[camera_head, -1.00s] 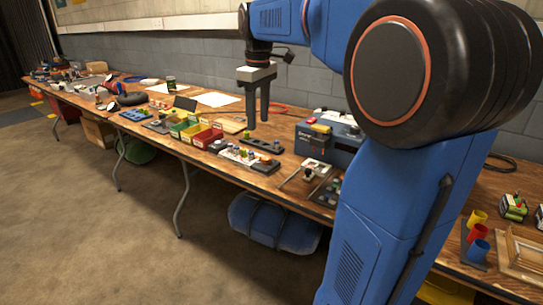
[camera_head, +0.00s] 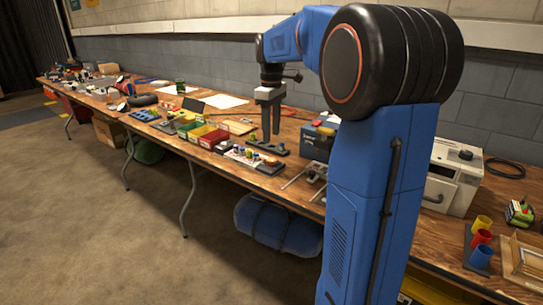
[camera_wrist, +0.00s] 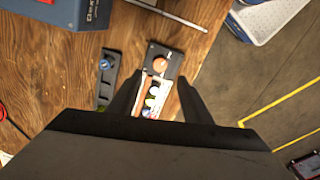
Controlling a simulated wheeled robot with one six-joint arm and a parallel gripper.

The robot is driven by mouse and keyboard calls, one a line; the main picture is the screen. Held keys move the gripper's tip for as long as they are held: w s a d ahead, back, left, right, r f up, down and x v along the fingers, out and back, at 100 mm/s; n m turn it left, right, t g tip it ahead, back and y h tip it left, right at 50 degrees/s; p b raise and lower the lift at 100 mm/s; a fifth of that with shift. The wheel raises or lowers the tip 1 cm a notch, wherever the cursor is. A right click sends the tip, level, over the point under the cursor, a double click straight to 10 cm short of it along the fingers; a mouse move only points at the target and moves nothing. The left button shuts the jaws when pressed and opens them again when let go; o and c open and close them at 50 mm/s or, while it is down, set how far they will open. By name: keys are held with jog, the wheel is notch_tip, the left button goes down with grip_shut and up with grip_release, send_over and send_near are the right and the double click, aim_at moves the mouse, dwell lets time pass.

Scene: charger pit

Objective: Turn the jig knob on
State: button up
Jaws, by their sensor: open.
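A dark block with a round orange knob (camera_wrist: 160,63) sits at the end of a board (camera_wrist: 152,97) of coloured parts in the wrist view. A dark strip with a blue knob (camera_wrist: 105,63) lies beside it. I cannot tell from any label which is the jig knob. My gripper (camera_wrist: 158,98) points down, open and empty, its fingers on either side of the board in the picture. In the head view my gripper (camera_head: 271,138) hangs in front of the dark strip (camera_head: 268,147), with the board (camera_head: 247,158) just below and left.
Small green, yellow and red bins (camera_head: 208,138) stand left of the board. A blue box (camera_head: 318,142) is to the right, partly behind my arm. A grey-white machine (camera_head: 452,178) and coloured cups (camera_head: 481,237) are farther right. The table's front edge is close to the board.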

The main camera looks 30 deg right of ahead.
aim_at(271, 160)
notch_tip(271, 160, down, 9)
jog(key=shift+f, duration=0.2)
jog(key=shift+c, duration=0.4)
jog(key=c, duration=1)
